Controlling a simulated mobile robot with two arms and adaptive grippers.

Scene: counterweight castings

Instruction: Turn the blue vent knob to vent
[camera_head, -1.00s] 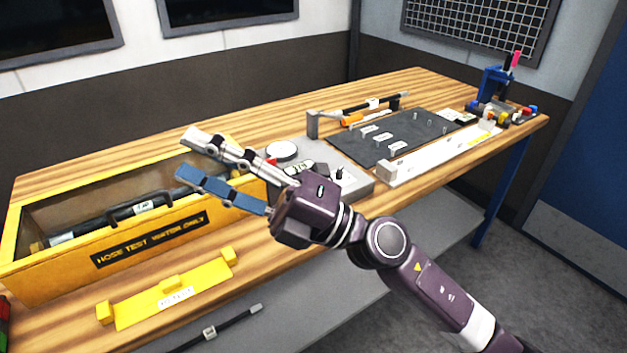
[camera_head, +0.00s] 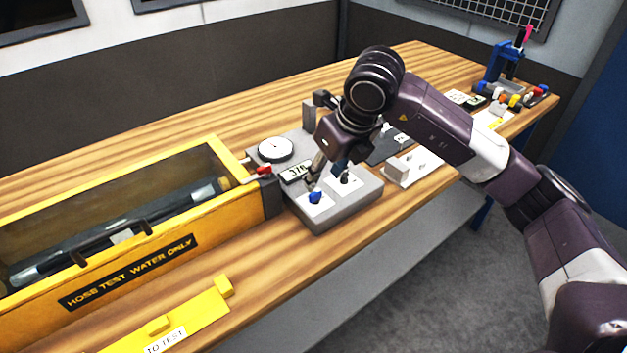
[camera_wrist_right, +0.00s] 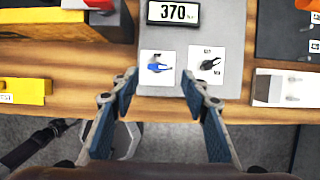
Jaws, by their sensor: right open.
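The blue vent knob (camera_head: 315,197) sits on a white label on the grey test unit (camera_head: 338,217). In the right wrist view the blue knob (camera_wrist_right: 158,67) points sideways, with a black knob (camera_wrist_right: 211,62) to its right. My right gripper (camera_head: 328,180) is above the unit, close to the two knobs, pointing down. In the right wrist view my right gripper (camera_wrist_right: 162,83) is open, its fingers apart and nothing between them. The knob lies ahead of the fingertips there and is not gripped. My left gripper is not in view.
A display reading 370 (camera_wrist_right: 173,12) and a round dial gauge (camera_head: 276,149) are on the unit. A red-handled valve (camera_head: 263,170) joins it to the yellow hose trough (camera_head: 150,248) at left. A yellow holder (camera_head: 190,318) lies in front.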

